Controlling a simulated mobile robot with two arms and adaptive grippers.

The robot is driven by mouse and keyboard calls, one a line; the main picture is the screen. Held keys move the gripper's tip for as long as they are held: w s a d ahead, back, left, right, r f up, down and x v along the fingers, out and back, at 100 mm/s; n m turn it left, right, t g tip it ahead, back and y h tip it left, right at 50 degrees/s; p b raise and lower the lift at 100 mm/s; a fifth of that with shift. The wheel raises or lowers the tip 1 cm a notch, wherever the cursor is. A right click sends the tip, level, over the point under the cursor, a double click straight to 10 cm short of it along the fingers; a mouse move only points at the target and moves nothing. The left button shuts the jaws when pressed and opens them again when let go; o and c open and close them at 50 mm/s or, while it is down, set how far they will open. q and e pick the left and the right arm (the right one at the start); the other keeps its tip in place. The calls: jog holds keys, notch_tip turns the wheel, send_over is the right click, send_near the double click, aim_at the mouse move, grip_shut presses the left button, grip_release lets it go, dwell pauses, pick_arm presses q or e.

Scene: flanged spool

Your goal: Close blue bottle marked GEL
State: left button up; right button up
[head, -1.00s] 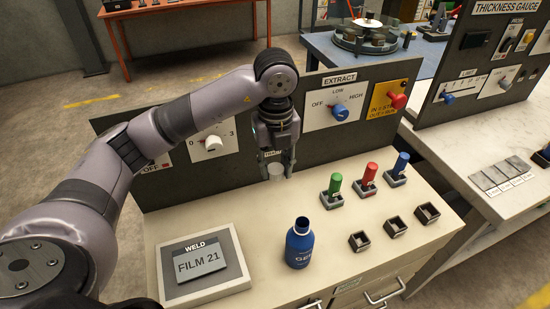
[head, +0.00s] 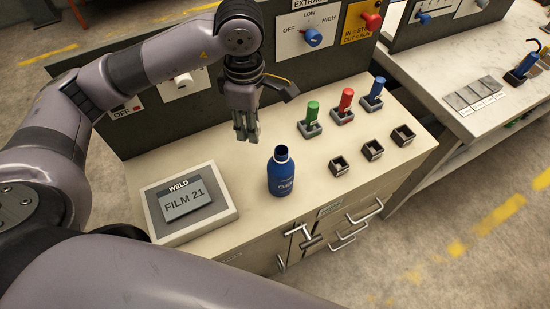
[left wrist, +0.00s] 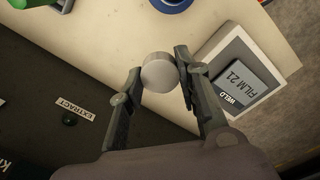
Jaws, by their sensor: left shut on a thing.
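The blue bottle (head: 281,173) with pale GEL lettering stands upright on the cream bench top, its dark mouth uncovered. My left gripper (head: 247,137) is above the bench, behind and left of the bottle in the head view, apart from it. In the left wrist view my left gripper (left wrist: 160,80) is shut on a round light-grey cap (left wrist: 160,72). The fingers hide the cap in the head view. Part of the blue bottle (left wrist: 172,4) shows at the top edge of the wrist view. My right gripper is not in view.
A WELD frame with a FILM 21 plate (head: 188,202) lies left of the bottle. A dark control panel (head: 200,110) rises behind.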

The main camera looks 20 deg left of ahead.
pick_arm(q)
jog(key=m, duration=0.2)
jog(key=s+m, duration=0.1)
jog(key=m, duration=0.1)
jog(key=shift+d+f, duration=0.15)
jog(key=shift+f, duration=0.05)
jog(key=s+m, duration=0.1)
jog(key=m, duration=0.4)
jog(key=s+m, duration=0.1)
jog(key=m, duration=0.4)
jog(key=s+d+f+m, duration=0.1)
jog(key=s+m, duration=0.1)
jog(key=m, duration=0.3)
jog(key=shift+d+m, duration=0.1)
jog(key=shift+m, duration=0.3)
jog(key=shift+f, duration=0.1)
